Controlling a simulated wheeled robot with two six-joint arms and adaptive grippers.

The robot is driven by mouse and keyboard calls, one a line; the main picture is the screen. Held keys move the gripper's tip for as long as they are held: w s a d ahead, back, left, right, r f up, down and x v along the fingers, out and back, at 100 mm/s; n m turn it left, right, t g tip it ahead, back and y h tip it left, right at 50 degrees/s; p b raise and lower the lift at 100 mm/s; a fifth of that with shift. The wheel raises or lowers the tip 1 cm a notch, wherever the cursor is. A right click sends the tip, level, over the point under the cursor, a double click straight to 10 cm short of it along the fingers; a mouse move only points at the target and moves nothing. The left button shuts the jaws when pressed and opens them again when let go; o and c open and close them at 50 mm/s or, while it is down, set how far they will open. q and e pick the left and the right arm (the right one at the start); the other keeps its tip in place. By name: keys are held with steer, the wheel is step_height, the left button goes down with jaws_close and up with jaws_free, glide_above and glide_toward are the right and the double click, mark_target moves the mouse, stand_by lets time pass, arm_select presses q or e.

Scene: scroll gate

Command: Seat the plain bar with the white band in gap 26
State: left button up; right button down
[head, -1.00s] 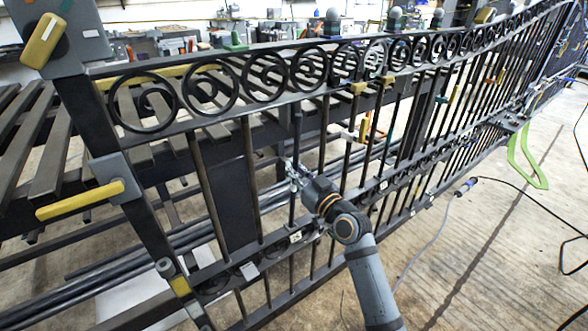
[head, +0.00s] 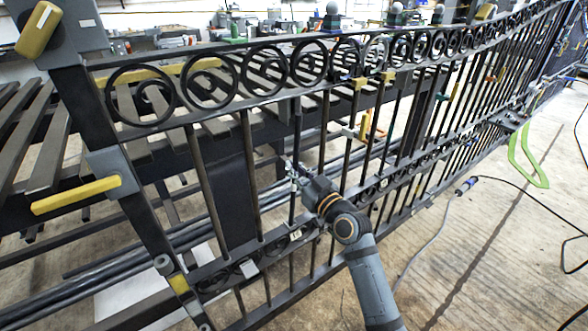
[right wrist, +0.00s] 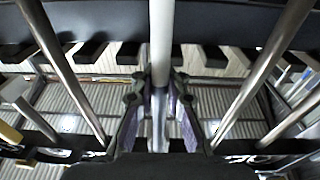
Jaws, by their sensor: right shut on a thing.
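The long dark scroll gate (head: 262,68) runs from the left front to the far right, with scroll rings between its top rails and upright bars below. My right gripper (head: 292,172) is shut on an upright bar (head: 297,128), about midway up the bar's height. The bar stands in line with the gate's other bars. In the right wrist view the fingers (right wrist: 160,112) close around this bar (right wrist: 161,45), which looks pale above them. I cannot tell whether that paleness is the white band or glare. Whether its ends are seated is too small to tell. My left gripper is not in view.
Neighbouring bars (head: 251,175) stand close on both sides of my right gripper. A yellow handle (head: 76,195) sticks out at the left post. A slatted bench (head: 45,150) stands behind the gate. Cables (head: 520,205) and a green loop (head: 525,160) lie at the right.

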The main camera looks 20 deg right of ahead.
steer(key=shift+w+a+f+g+p, duration=0.1)
steer(key=shift+w+a+g+p, duration=0.15)
steer(key=shift+w+p, duration=0.35)
steer(key=shift+w+a+g+p, duration=0.2)
steer(key=shift+w+g+p, duration=0.05)
steer(key=shift+w+p, duration=0.35)
stand_by(0.5)
steer(key=c, duration=1.3)
jaws_free()
steer(key=shift+f, duration=0.1)
steer(key=v, duration=1.2)
steer(key=shift+a, duration=0.15)
